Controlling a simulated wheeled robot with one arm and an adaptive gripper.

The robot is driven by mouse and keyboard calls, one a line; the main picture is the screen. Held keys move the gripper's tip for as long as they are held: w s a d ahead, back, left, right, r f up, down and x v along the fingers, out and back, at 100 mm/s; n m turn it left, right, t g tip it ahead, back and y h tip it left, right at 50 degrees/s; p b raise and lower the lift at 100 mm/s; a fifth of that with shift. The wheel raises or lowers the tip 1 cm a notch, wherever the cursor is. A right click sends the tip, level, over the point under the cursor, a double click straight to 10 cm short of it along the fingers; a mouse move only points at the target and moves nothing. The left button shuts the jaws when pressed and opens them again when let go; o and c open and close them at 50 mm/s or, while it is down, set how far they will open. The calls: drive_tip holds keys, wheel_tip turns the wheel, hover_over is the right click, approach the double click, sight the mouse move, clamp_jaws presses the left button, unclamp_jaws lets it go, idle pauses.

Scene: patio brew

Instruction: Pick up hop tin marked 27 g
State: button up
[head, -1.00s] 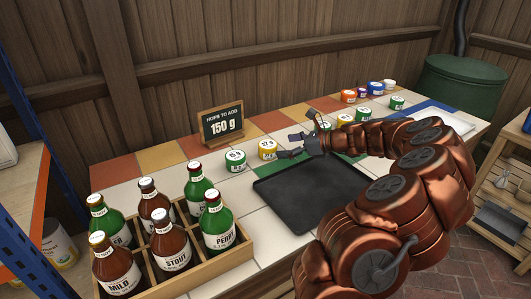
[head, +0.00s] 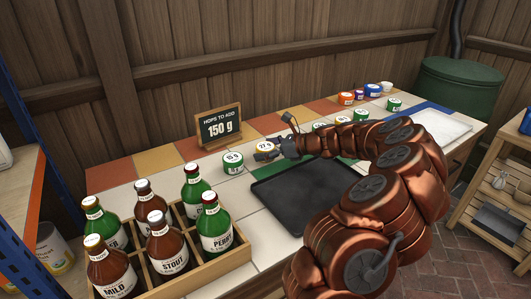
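The hop tin marked 27 g (head: 265,147) is a small yellow and white round tin on the tiled counter, right of a green tin. My gripper (head: 273,144) is right at this tin, reaching in from the right. One dark finger lies low along its front and the other stands up behind to the right, with a gap between them. The fingers look open. The tin seems to rest on the counter; contact with the fingers cannot be told.
A green tin (head: 233,162) stands close on the left. A dark tray (head: 290,205) lies in front, beside a wooden crate of bottles (head: 228,262). A chalkboard reading 150 g (head: 219,126) stands behind. Several tins, one orange (head: 346,98), stand further right, partly behind my arm.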

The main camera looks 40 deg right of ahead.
drive_tip(key=c, duration=1)
